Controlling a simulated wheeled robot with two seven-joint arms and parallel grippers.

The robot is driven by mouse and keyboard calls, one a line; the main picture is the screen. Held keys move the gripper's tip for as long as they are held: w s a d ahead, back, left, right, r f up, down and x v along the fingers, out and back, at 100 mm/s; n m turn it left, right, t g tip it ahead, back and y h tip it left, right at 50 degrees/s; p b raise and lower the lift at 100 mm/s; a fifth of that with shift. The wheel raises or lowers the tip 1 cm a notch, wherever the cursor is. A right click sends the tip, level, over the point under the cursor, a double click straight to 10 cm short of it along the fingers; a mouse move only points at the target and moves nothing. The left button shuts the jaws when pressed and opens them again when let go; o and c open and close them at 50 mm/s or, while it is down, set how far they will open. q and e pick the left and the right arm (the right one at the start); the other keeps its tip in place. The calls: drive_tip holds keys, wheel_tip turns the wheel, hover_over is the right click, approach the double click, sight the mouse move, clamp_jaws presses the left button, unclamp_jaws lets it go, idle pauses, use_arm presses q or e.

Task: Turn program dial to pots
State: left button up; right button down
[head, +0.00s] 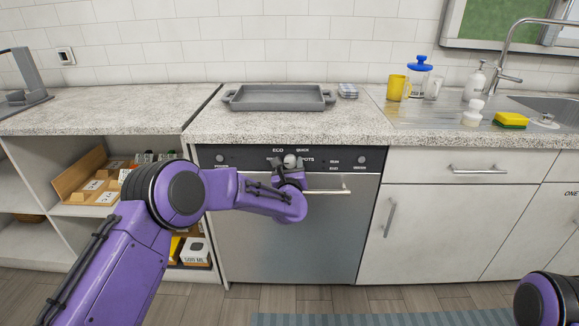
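The program dial (290,160) is a small light-grey knob on the dark control panel (240,158) of the dishwasher, in the middle of the head view. The labels ECO, QUICK and POTS show around it; another label at its left is partly covered. My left gripper (288,168) is at the dial, with its dark fingers close around or just in front of it. Whether the fingers touch the dial, and how far apart they are, is too small to tell. The dial's pointer cannot be made out. My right gripper is out of view.
A bar handle (335,190) crosses the dishwasher door just below the panel, close to my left wrist. The countertop above holds a grey tray (278,98). Open shelves with boxes (196,252) are at left, drawers and the sink at right.

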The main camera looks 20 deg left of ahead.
use_arm(q)
drive_tip(key=c, duration=0.6)
drive_tip(key=shift+c, duration=0.2)
